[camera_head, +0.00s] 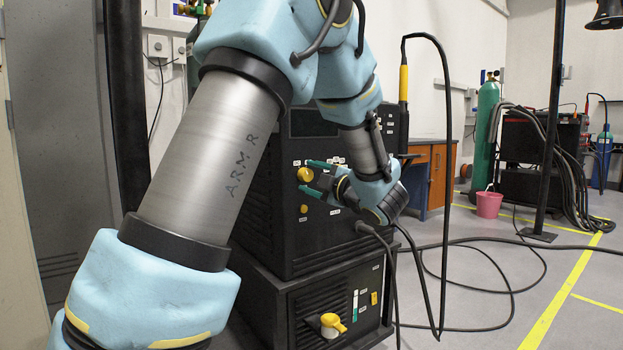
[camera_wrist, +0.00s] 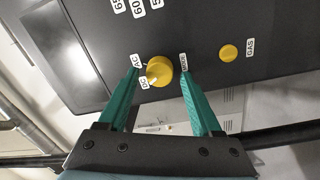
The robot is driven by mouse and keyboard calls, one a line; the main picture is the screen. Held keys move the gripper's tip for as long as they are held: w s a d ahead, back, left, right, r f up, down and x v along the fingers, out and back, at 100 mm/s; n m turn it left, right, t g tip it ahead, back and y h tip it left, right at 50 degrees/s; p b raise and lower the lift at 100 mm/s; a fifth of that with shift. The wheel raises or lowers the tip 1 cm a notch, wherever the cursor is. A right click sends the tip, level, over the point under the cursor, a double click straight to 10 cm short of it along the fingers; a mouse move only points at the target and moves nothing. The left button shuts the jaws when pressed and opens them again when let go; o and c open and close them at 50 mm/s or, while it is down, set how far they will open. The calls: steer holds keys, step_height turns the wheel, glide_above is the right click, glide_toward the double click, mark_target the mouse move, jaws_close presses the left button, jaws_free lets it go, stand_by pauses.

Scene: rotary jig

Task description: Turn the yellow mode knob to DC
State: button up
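The yellow mode knob (camera_wrist: 161,69) is on the dark front panel of a machine, with AC and DC labels on its left and a MODE label on its right in the wrist view. A pale mark on the knob faces lower left, near the DC label; its exact setting is hard to read. My gripper (camera_wrist: 159,74) has its green fingers apart, one on either side of the knob, with visible gaps. In the head view the knob (camera_head: 305,174) shows between the fingertips of my gripper (camera_head: 308,176). I cannot tell how deep the fingers reach.
A smaller yellow GAS knob (camera_wrist: 229,52) sits to the right in the wrist view. A lower unit (camera_head: 335,300) has another yellow knob (camera_head: 332,322). Cables (camera_head: 435,270) hang beside the machine and run over the floor. A pink bucket (camera_head: 489,204) stands farther back.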

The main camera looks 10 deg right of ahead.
steer(key=shift+o, duration=0.3)
steer(key=shift+s+d, duration=0.3)
steer(key=shift+s, duration=0.15)
steer(key=p+v, duration=0.2)
steer(key=v, duration=0.7)
steer(key=shift+s, duration=0.4)
steer(key=shift+w, duration=0.1)
